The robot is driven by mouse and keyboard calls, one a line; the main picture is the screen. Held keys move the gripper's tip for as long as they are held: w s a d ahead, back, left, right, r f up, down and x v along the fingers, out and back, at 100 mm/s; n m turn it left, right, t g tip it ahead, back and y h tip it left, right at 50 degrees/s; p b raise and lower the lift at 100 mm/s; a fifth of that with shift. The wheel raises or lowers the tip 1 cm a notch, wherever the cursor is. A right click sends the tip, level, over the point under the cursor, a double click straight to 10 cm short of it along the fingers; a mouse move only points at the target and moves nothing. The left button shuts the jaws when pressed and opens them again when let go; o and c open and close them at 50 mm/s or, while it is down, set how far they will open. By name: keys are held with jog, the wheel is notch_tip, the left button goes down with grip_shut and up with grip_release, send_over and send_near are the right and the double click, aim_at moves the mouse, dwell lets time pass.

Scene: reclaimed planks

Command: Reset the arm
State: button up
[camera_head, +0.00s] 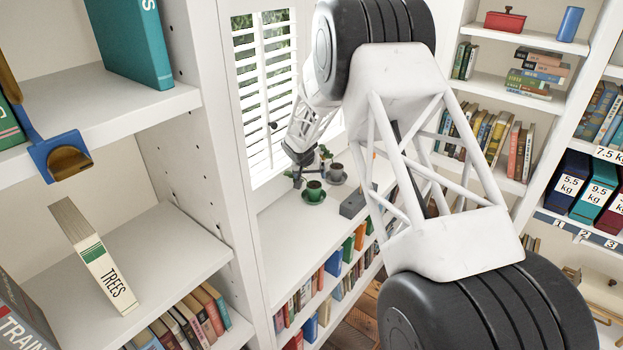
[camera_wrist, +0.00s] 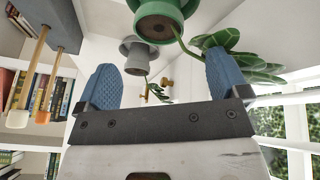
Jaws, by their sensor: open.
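My gripper shows in the wrist view (camera_wrist: 165,82) with its two blue textured fingers wide apart and nothing held between them. I cannot tell the exact gap to the cups.
Leafy plant parts (camera_wrist: 225,42) show close to the right finger in the wrist view. A grey box (camera_head: 352,205) sits right of the cups. The louvred window (camera_head: 265,95) is beside my gripper. Bookshelves stand left and right, with a TREES book (camera_head: 100,265) at left.

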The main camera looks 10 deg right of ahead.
jog(key=shift+s+a+r, duration=0.1)
jog(key=shift+s+r, duration=0.05)
jog(key=shift+r, duration=0.25)
jog(key=shift+r, duration=0.1)
jog(key=s+d+r, duration=0.3)
jog(key=s+r, duration=0.9)
jog(key=s, duration=0.1)
jog(key=s+d+r, duration=0.3)
jog(key=s+r, duration=1)
jog(key=s, duration=0.1)
jog(key=s+r+n+y, duration=0.1)
jog(key=s, duration=1.7)
jog(key=s+d+r+n+g+y, duration=0.1)
jog(key=s+r, duration=0.1)
jog(key=s, duration=1.6)
jog(key=shift+s+d+r+y, duration=0.15)
jog(key=shift+s+r+y, duration=0.15)
jog(key=shift+s, duration=0.05)
jog(key=shift+w, duration=0.1)
